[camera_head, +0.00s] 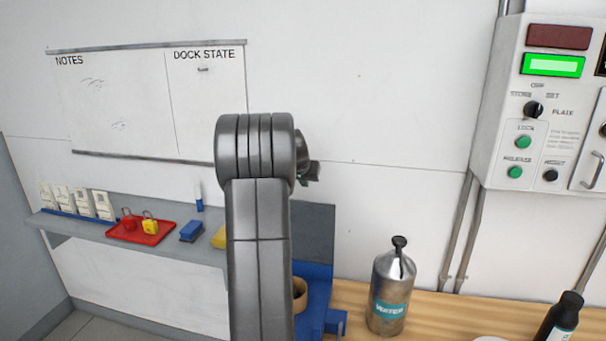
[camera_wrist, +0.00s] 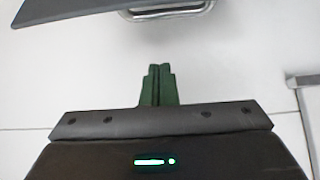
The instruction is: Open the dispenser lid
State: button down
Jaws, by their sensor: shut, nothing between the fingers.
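The blue dispenser (camera_head: 318,292) stands at the left end of the wooden bench, partly hidden behind my arm. A dark grey panel, which looks like its lid (camera_head: 319,232), stands raised behind the blue body. A tan roll (camera_head: 299,296) shows inside the body. In the wrist view a dark grey panel (camera_wrist: 75,8) with a metal handle (camera_wrist: 168,11) lies beyond the fingertips, apart from them; it looks like the same lid. My gripper (camera_wrist: 158,68) is shut and empty, its green fingers together. In the head view my gripper (camera_head: 311,172) shows only partly, above the lid.
A metal water bottle (camera_head: 388,300) stands on the bench (camera_head: 430,312), right of the dispenser. A black bottle (camera_head: 563,318) stands further right. A control panel (camera_head: 545,105) hangs on the right wall. A shelf (camera_head: 90,231) holds a red tray (camera_head: 142,232) with padlocks.

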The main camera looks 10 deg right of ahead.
jog(key=f, duration=0.1)
jog(key=s+f, duration=0.1)
jog(key=f, duration=0.1)
jog(key=shift+s+a+f+p, duration=0.25)
jog(key=shift+s+a+p, duration=0.1)
jog(key=shift+s+p, duration=0.05)
jog(key=shift+f+b, duration=0.15)
jog(key=shift+b, duration=0.15)
